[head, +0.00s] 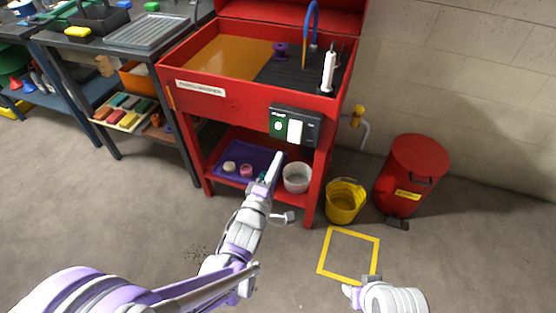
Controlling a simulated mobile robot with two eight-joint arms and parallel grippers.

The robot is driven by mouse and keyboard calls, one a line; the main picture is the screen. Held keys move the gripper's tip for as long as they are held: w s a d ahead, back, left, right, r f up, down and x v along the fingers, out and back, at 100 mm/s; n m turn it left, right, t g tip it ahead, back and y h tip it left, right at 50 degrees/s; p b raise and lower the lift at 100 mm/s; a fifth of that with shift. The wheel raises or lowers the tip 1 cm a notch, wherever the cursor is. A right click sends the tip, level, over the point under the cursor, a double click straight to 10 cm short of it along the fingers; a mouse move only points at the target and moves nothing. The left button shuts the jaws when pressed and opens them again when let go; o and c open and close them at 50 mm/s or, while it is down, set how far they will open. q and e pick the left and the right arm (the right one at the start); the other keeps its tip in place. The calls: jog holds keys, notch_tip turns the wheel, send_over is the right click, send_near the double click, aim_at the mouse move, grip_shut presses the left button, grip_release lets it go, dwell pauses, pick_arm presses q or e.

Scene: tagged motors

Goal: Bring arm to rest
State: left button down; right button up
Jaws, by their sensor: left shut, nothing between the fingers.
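My left arm comes in from the lower left and reaches up the middle of the head view. My left gripper (277,160) is at its end, shut and empty. In the picture it lies in front of the red parts washer's lower shelf, just below the control box. I cannot tell how far it is from the washer. A part of my right arm (392,298) shows at the bottom right edge. Its gripper cannot be made out.
A yellow bucket (345,203) and red bin (412,165) stand right. A yellow floor square (327,252) lies in front. A grey workbench (115,52) stands left.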

pick_arm(q)
jog(key=s+a+f+m+g+y, duration=0.5)
jog(key=s+a+m+g, duration=0.2)
jog(key=s+a, duration=0.35)
jog(key=s+a+f+m+g, duration=0.3)
jog(key=s+m, duration=0.1)
jog(key=s, duration=0.6)
jog(key=s+a+f+m+g, duration=0.2)
jog(key=s+m+g, duration=0.2)
jog(key=s, duration=0.5)
notch_tip(320, 180, up, 24)
jog(key=w+t+p, duration=0.1)
jog(key=w+p, duration=0.1)
jog(key=p, duration=1.8)
jog(key=shift+a+f+n+y+p, duration=0.15)
jog(key=shift+n+y+p, duration=0.15)
jog(key=shift+y+p, duration=0.1)
pick_arm(e)
notch_tip(320, 180, up, 24)
jog(key=w+t, duration=0.1)
jog(key=shift+w+f, duration=0.15)
jog(key=shift+w, duration=0.05)
